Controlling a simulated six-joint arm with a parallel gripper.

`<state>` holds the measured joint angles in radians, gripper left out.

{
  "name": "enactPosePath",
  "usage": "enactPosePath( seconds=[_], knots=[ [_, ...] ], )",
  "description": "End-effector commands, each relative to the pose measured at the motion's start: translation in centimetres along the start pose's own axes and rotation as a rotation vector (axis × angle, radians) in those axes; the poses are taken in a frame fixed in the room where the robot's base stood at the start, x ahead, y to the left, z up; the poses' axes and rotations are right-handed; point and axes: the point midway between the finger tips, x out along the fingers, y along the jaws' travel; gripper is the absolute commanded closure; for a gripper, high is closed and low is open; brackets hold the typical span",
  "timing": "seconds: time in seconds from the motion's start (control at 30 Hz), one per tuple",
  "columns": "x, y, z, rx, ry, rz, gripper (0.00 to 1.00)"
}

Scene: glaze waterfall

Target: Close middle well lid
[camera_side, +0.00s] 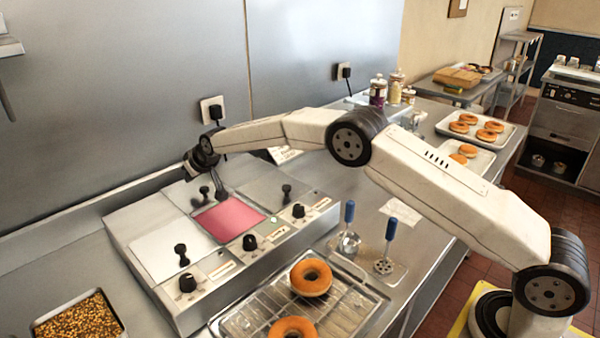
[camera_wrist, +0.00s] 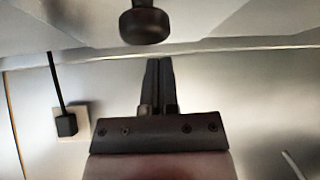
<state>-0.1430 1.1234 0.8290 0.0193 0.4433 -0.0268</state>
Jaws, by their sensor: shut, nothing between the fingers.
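The middle well is uncovered, and its pink glaze (camera_side: 229,219) shows between two closed lids. A grey lid-like panel (camera_side: 187,195) lies behind the pink opening; my gripper partly covers this area. The left lid (camera_side: 160,249) and right lid (camera_side: 262,186) lie flat, each with a black knob. My gripper (camera_side: 219,194) points down at the back edge of the middle well, with its fingers shut and empty. In the wrist view the fingers (camera_wrist: 158,62) are together, and a black knob (camera_wrist: 145,25) shows beyond their tips, apart from them. I cannot tell which knob it is.
Control knobs (camera_side: 250,242) line the unit's front. A tray of brown bits (camera_side: 78,322) is at lower left. The wall rises close behind.

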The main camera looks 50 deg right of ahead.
Motion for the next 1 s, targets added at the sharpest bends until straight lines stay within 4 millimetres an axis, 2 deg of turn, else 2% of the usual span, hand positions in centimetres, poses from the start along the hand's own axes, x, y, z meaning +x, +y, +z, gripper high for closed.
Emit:
enactPosePath(
  seconds=[0.63, 1.0],
  knots=[
    [-1.6, 0.0, 2.4, 0.000, 0.001, 0.001, 1.00],
    [-1.7, 0.0, 2.6, 0.000, 0.003, 0.002, 1.00]
  ],
)
